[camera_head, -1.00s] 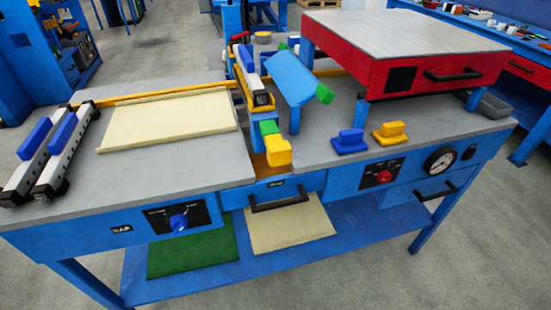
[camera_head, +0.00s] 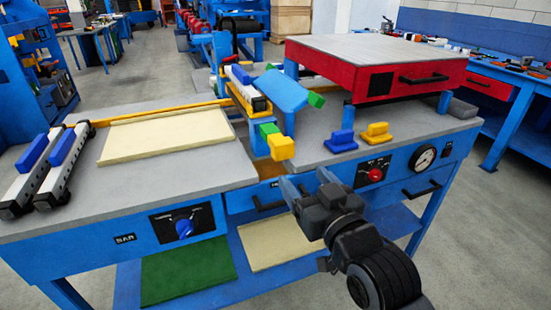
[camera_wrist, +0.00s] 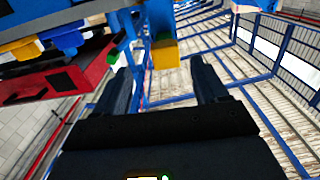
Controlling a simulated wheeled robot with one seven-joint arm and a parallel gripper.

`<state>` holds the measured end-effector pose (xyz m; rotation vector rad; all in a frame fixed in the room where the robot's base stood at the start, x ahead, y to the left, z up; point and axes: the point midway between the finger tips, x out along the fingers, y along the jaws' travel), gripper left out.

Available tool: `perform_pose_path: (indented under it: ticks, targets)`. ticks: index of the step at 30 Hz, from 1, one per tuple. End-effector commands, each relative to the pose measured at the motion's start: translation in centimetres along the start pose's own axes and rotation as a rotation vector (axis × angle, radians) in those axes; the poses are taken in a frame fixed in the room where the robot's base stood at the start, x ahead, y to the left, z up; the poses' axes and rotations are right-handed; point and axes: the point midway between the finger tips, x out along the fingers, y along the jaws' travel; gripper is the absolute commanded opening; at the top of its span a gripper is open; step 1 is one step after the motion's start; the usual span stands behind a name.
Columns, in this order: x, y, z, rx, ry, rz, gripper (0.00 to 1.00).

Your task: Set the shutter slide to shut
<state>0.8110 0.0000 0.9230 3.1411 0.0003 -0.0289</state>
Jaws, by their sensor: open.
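My gripper (camera_head: 306,182) is open and empty, in front of the bench's front edge, below and right of a yellow block (camera_head: 281,147). This block sits with a green block (camera_head: 268,131) at the front end of the central mechanism. In the wrist view, the yellow block (camera_wrist: 164,54) appears between and beyond the open fingers (camera_wrist: 160,70), apart from them. A blue handle piece (camera_head: 341,141) and a yellow handle piece (camera_head: 376,133) stand on the right worktop. I cannot tell which of these parts is the shutter slide.
A red box with a grey top (camera_head: 385,60) stands raised at the right rear. A tilted blue plate (camera_head: 281,91) leans beside the mechanism. A cream panel (camera_head: 165,135) lies on the left worktop. A drawer handle (camera_head: 268,204) projects below the bench edge.

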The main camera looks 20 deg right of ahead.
Motion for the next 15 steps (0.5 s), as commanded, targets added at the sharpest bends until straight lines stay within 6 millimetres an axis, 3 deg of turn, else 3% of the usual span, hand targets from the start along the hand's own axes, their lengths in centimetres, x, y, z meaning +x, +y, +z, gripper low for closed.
perform_pose_path:
  ticks: [3, 6, 15]
  targets:
    - [1.9, 0.0, -1.4, 0.0, 0.016, 0.0, 0.72]
    - [2.6, 0.0, -1.9, 0.0, 0.018, 0.0, 0.72]
    - [6.0, 0.0, -2.2, 0.0, 0.02, 0.0, 0.72]
